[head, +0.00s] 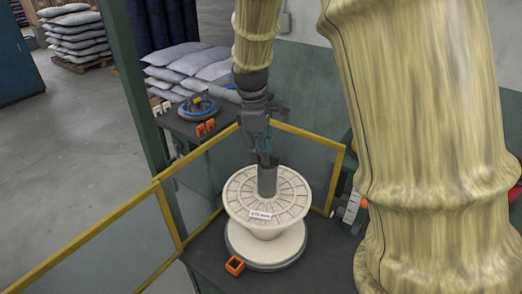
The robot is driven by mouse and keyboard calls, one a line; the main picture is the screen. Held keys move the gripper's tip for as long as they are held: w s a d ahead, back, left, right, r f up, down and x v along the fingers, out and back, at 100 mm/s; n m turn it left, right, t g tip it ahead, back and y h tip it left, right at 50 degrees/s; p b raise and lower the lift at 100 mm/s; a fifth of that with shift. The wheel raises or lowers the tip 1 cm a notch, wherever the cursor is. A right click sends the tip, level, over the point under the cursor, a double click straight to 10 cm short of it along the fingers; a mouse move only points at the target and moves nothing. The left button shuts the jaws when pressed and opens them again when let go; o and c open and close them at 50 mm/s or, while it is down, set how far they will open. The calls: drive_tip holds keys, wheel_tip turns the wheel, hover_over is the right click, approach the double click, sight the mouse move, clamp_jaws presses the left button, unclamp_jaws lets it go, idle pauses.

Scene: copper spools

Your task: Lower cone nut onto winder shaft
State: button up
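A cream spool (290,195) with a ribbed top flange and a small white label stands upright on a pale round base. A dark grey cylinder (267,182) rises from the spool's centre; I cannot tell whether it is the cone nut, the winder shaft or both. My gripper (267,160) points down right at the top of this cylinder. Its dark fingers overlap the cylinder's top, so the fingertips and any grip are unclear. No separate cone nut can be made out.
A yellow-railed clear guard (170,217) encloses the spool at left and back. An orange square piece (234,265) lies in front of the spool. Behind the guard, a dark bench holds a blue ring-shaped item (198,110) and orange brackets (205,127). My arm hides much of the right side.

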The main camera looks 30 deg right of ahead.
wheel_tip(320, 180, up, 12)
drive_tip(key=w+a, duration=0.1)
idle(0.5)
drive_tip(key=shift+f, duration=0.1)
idle(0.4)
